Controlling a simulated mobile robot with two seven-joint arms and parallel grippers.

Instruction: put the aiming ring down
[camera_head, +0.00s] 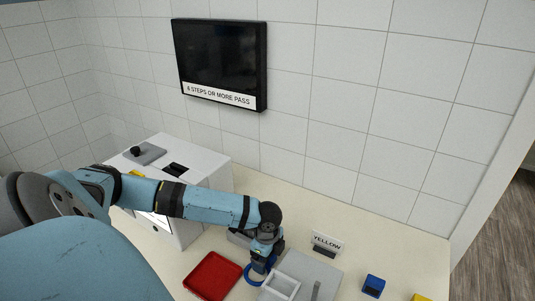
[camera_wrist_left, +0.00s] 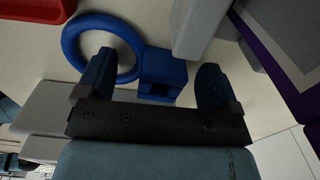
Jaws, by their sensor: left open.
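The blue aiming ring (camera_wrist_left: 70,42) has a small blue block (camera_wrist_left: 163,70) on its side. In the left wrist view it appears to lie flat on the pale counter. My left gripper (camera_wrist_left: 157,62) is open. Its two dark blue fingers stand apart on either side of the block, with gaps visible beside it. In the head view the gripper (camera_head: 265,260) points down over the counter, and part of the ring (camera_head: 251,276) shows beneath it. My right gripper is in neither view.
A red tray (camera_head: 213,277) lies just left of the ring. A grey fixture with a light frame (camera_head: 282,287) is close on the right. A "YELLOW" sign (camera_head: 327,242), a blue block (camera_head: 373,286) and a white cabinet (camera_head: 207,163) stand nearby. A screen (camera_head: 220,58) hangs on the wall.

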